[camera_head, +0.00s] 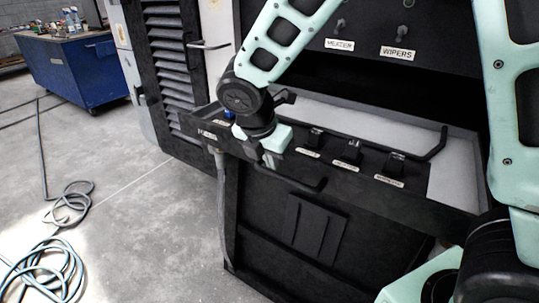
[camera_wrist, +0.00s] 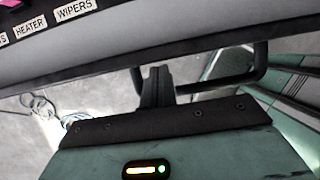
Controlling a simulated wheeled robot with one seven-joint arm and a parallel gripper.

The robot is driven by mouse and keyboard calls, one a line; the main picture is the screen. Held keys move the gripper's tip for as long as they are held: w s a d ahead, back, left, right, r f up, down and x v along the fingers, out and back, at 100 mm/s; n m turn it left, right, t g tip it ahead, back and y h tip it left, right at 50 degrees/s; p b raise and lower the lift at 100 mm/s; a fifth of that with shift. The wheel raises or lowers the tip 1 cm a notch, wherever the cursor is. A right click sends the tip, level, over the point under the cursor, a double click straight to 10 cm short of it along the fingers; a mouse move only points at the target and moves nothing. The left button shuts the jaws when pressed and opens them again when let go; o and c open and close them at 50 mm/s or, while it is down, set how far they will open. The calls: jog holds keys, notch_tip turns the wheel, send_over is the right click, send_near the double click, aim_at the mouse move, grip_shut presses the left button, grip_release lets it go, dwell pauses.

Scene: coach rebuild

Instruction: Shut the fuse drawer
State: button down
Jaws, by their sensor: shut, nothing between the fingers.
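The pulled-out drawer or shelf (camera_head: 408,203) stands out from the black cabinet in the head view; I take it for the fuse drawer, though no fuse label is readable. It has a dark front with several small labelled switches and a pale surface behind them. A black bar handle (camera_head: 300,184) sticks out from its front. My gripper (camera_head: 270,158) points down at the front edge, near the left end of this handle. In the wrist view, my shut, empty fingers (camera_wrist: 157,86) overlap a black bar handle (camera_wrist: 215,87); whether they touch it is unclear.
Above is a panel with HEATER and WIPERS labels (camera_head: 398,52). A black rail (camera_head: 375,115) spans the pale surface. A louvred door (camera_head: 170,65) stands left. A blue workbench (camera_head: 75,70) is farther off. Coiled hose (camera_head: 50,265) lies on otherwise open floor.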

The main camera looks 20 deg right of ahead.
jog(key=p, duration=1.4)
send_near(324, 120)
jog(key=x, duration=0.3)
jog(key=a+x, duration=0.1)
jog(key=x, duration=0.1)
jog(key=shift+s+d+f, duration=0.1)
jog(key=shift+s+f, duration=0.1)
jog(key=shift+f, duration=0.15)
jog(key=shift+w+d+f+p, duration=0.1)
jog(key=shift+w+d+p, duration=0.35)
jog(key=shift+d, duration=0.35)
